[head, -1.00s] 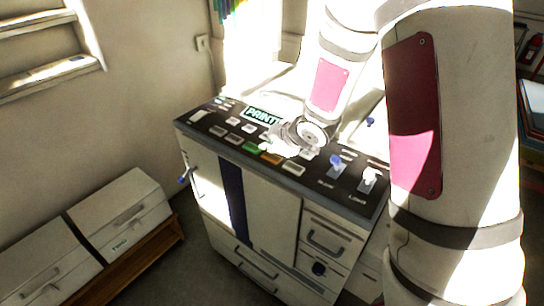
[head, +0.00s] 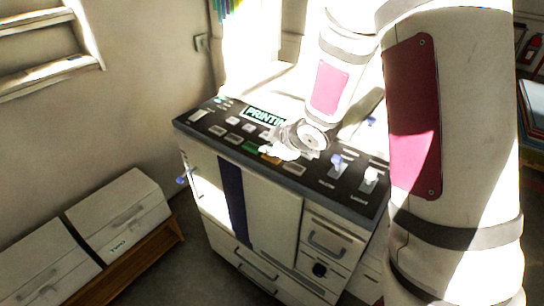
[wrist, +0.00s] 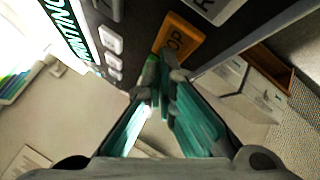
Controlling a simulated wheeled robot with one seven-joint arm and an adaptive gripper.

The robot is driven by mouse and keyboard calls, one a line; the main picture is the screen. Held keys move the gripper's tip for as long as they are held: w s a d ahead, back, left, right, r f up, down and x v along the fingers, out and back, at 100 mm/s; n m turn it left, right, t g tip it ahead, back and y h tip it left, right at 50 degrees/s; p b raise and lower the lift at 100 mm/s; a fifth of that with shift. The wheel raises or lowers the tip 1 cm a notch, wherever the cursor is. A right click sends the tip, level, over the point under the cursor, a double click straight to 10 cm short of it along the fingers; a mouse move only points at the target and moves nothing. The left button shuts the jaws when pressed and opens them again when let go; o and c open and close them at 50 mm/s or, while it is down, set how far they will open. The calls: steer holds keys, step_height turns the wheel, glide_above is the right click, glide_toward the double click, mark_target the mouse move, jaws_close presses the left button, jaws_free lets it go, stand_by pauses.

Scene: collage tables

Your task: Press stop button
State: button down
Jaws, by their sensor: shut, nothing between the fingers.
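The stop button is an orange block on the black control panel (head: 214,121) of the printing machine. In the wrist view the stop button (wrist: 181,40) shows the letters "OP", just beyond my fingertips. In the head view the orange button (head: 268,158) is partly hidden by my gripper (head: 284,153). My gripper (wrist: 163,78) is shut and empty, with its tips at the button's near edge. I cannot tell whether they touch it. A green button (head: 250,147) lies to the left of the orange one and shows partly behind the fingertips in the wrist view.
Blue-and-white levers (head: 338,162) stand on the panel to the right of my gripper. Several pale buttons (head: 232,121) and a "PRINTING" label (head: 262,115) are around it. Low white drawer boxes (head: 120,215) stand on a wooden bench at the left.

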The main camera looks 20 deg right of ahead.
mark_target(270, 158)
steer(key=shift+f, duration=0.2)
steer(key=shift+r, duration=0.1)
stand_by(0.4)
steer(key=shift+r+p, duration=0.6)
steer(key=shift+r, duration=0.15)
step_height(270, 158, up, 3)
steer(key=p, duration=0.2)
steer(key=shift+s+p, duration=0.1)
steer(key=shift+p, duration=0.25)
steer(key=shift+r+p, duration=0.85)
steer(key=shift+r, duration=0.15)
